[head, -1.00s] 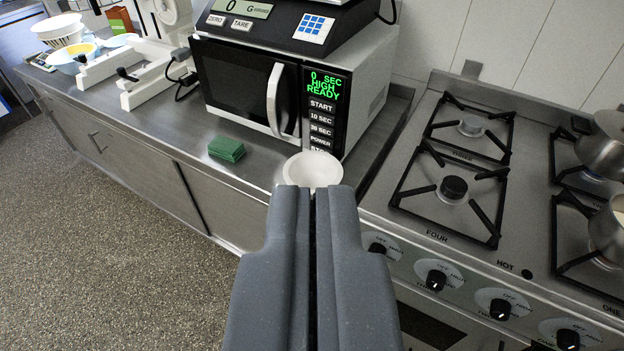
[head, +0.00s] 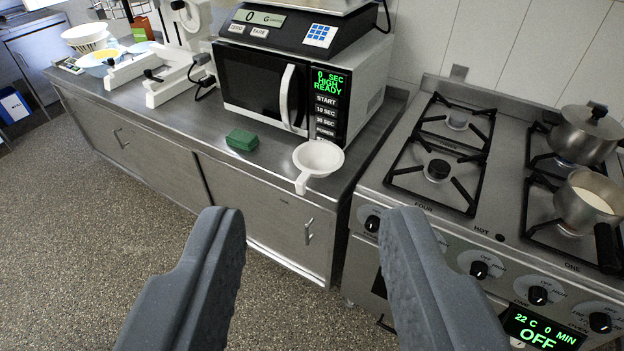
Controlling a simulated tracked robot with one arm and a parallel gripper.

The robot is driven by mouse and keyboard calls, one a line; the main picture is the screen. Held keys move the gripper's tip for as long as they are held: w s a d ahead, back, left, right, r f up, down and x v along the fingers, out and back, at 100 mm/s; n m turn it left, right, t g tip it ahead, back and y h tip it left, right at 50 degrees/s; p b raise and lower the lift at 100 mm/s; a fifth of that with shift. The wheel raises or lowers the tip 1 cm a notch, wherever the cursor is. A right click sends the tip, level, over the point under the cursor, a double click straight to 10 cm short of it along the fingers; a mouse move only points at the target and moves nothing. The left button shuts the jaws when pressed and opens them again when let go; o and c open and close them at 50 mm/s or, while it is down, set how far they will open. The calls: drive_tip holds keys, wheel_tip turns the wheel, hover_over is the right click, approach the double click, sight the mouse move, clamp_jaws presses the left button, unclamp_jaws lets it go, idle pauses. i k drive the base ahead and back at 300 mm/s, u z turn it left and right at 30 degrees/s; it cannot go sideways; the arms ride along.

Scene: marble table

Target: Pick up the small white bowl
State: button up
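The small white bowl (head: 318,158) stands on the steel counter near its front edge, in front of the microwave's right side. It has a short white handle that points toward me and reaches over the counter's edge. My gripper (head: 312,215) is open and empty, its two grey fingers spread wide. In the picture its fingertips lie below the bowl, one to each side, apart from it and nearer to me.
A green block (head: 242,140) lies left of the bowl. The microwave (head: 290,85) with a scale (head: 292,28) on top stands behind. The stove (head: 420,205) with pots (head: 588,200) is at right. Open floor (head: 110,220) lies at left front.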

sight(316, 159)
drive_tip(key=u, duration=1.45)
drive_tip(key=i, duration=2.6)
drive_tip(key=z, duration=2)
drive_tip(key=i, duration=0.45)
drive_tip(key=z, duration=0.1)
